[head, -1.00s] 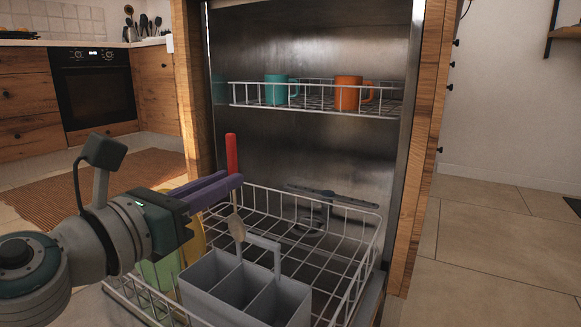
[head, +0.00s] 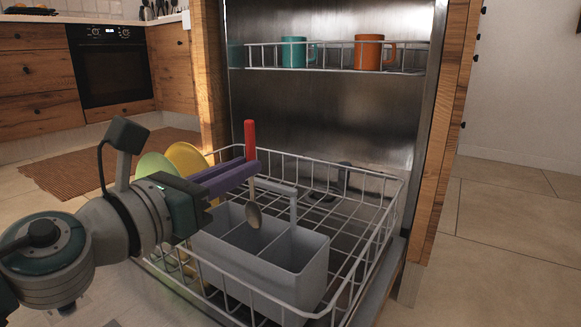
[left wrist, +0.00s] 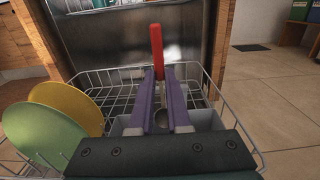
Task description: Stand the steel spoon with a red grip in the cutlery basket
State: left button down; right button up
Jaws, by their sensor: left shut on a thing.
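The steel spoon has a red grip (head: 250,138) pointing up and its bowl (head: 253,215) pointing down. My left gripper (head: 252,170) is shut on the spoon and holds it upright. The spoon's bowl shows in front of the open compartments of the grey cutlery basket (head: 290,278), near its rim; I cannot tell how deep it is. In the left wrist view the red grip (left wrist: 157,50) rises between the purple fingers, with the basket (left wrist: 205,117) below, mostly hidden by the gripper. My right gripper is not in view.
The basket stands in the white wire lower rack (head: 385,235). A green plate (head: 155,166) and a yellow plate (head: 187,160) stand at the rack's left. A teal mug (head: 293,52) and an orange mug (head: 368,54) stand on the upper rack. The rack's right side looks empty.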

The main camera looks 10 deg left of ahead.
aim_at(253, 207)
pick_arm(q)
notch_tip(253, 207, down, 4)
jog(key=b, duration=0.3)
jog(key=shift+w+r, duration=0.1)
jog(key=shift+r, duration=0.1)
jog(key=shift+f+b, duration=1.3)
jog(key=shift+f, duration=0.25)
jog(key=c, duration=0.8)
grip_release()
